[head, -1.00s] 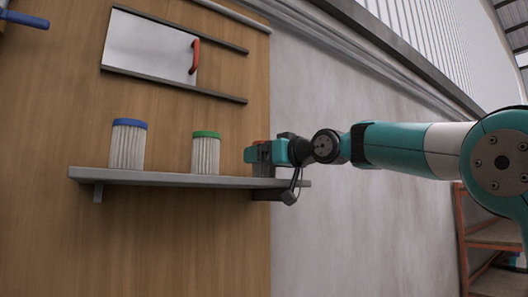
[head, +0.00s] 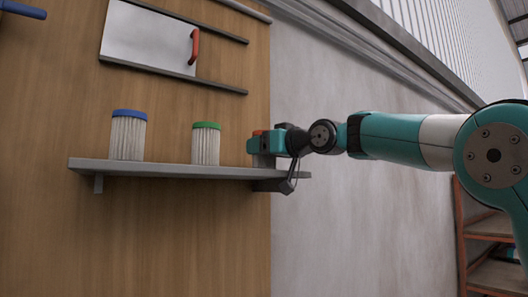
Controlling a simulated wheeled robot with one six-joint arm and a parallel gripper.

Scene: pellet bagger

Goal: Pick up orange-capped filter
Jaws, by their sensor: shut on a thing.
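The orange-capped filter (head: 259,132) is at the right end of the grey shelf (head: 180,171) in the head view. Only a sliver of its orange cap shows above my gripper, and a bit of its pale body shows below. My gripper (head: 259,144) reaches in from the right and is shut on this filter, with its teal finger hiding most of it. The filter looks upright at shelf level; I cannot tell whether its base touches the shelf.
A green-capped filter (head: 206,146) stands on the shelf just left of my gripper, with a small gap. A blue-capped filter (head: 128,137) stands further left. Above is a pale sliding panel (head: 150,38) with a red handle (head: 195,46). An orange rack (head: 487,226) is at the lower right.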

